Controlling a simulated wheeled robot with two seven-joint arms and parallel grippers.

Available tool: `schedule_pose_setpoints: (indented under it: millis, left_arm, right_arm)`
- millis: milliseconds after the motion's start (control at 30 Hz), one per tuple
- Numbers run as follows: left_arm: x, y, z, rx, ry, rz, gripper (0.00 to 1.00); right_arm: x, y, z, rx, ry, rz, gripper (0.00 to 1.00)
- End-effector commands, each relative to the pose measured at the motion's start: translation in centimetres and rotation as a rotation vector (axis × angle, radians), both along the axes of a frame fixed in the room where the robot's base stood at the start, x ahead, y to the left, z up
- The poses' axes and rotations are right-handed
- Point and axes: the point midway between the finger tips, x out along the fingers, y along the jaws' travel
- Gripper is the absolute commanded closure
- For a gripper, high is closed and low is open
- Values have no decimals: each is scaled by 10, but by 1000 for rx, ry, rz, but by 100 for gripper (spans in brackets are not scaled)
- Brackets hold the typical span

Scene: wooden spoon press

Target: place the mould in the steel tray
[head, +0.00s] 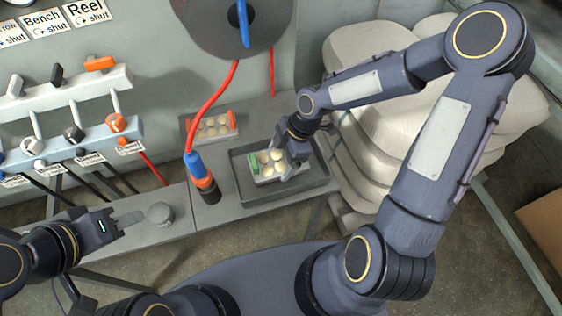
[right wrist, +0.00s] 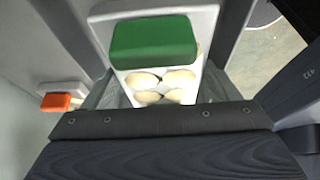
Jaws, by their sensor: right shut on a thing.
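The mould with a green end block (head: 254,164) and several cream round pieces lies within the outline of the dark grey steel tray (head: 240,205) in the head view. I cannot tell whether it touches the tray's floor. My right gripper (head: 287,163) is shut on the mould at its right side. In the right wrist view the mould's green block (right wrist: 155,42) and cream rounds show between my fingers. My left gripper (head: 127,219) hangs at the lower left, away from the tray, with nothing seen in it. Its finger gap is unclear.
A second mould with orange ends (head: 210,127) sits on the bench behind the tray. A blue and orange hose nozzle (head: 201,178) stands just left of the tray. A round grey knob (head: 160,214) is on the bench. Pale sacks (head: 375,150) are stacked to the right.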

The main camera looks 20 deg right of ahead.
Motion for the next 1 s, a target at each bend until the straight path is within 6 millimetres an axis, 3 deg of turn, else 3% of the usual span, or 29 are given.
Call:
schedule_pose_setpoints:
  millis: [367,800,833,933,1000]
  left_arm:
    - [0,0,1,0,0,0,64]
    - [0,0,-4,0,0,0,64]
    - [0,0,-3,0,0,0,64]
    - [0,0,-2,0,0,0,64]
    - [0,0,-2,0,0,0,64]
  right_arm:
    - [7,0,-35,1,0,1,68]
    - [7,0,-43,0,-2,0,68]
    - [7,-1,-42,0,0,1,15]
    - [6,-1,-41,0,0,0,2]
    - [6,-1,-41,0,0,0,0]
